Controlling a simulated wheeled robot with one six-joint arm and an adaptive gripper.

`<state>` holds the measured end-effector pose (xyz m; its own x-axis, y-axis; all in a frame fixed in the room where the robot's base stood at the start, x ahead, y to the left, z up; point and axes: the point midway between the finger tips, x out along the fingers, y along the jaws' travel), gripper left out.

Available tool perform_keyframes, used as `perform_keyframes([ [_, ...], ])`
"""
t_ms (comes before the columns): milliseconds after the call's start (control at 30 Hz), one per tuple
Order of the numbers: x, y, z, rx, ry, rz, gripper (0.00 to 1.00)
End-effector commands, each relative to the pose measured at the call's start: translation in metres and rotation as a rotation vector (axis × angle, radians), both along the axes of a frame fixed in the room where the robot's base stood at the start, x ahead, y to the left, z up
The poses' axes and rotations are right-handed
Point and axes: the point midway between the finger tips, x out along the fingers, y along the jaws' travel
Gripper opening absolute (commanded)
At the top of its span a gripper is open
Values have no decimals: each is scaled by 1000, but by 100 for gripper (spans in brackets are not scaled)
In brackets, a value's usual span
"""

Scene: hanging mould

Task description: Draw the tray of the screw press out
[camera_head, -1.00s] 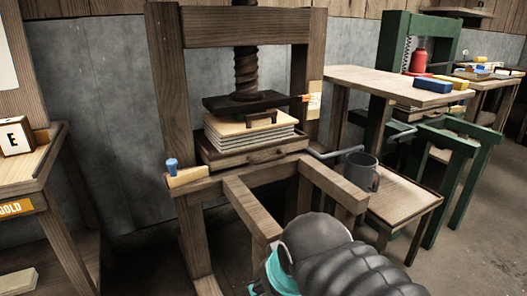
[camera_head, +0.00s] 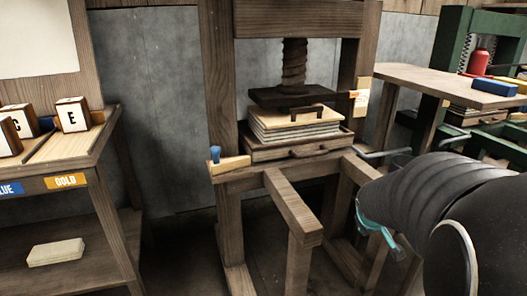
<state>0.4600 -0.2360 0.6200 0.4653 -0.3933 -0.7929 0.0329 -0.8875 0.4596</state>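The wooden screw press (camera_head: 222,90) stands at the centre, with a dark platen (camera_head: 290,97) on its threaded screw. Its shallow wooden tray (camera_head: 265,156) sits below the platen and has a wooden bar handle (camera_head: 317,150) on its front. A stack of pale sheets or boards (camera_head: 300,131) lies in the tray, with a dark bracket-like piece on top. Two wooden rails (camera_head: 290,205) run forward from the press. My gripper (camera_head: 380,235), with teal parts, is right of the rails and lower than the tray, apart from the handle. My dark arm hides much of it; its opening is unclear.
A table (camera_head: 60,150) with lettered blocks stands at the left. A blue-topped peg (camera_head: 215,154) on a wooden block stands at the press's left front. At the right are a wooden table (camera_head: 440,85) with a blue block and a green press (camera_head: 450,45).

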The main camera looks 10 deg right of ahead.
Motion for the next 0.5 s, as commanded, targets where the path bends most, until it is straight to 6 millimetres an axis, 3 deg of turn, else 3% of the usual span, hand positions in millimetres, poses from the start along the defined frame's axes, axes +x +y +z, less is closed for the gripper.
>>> perform_keyframes([
  [33,18,-18,-5,-56,-16,69,29],
  [100,44,-34,-4,-146,-53,192,29],
  [233,90,-45,4,-303,-133,430,29],
  [367,129,-32,23,-462,-233,683,29],
  [500,155,2,60,-637,-362,931,29],
])
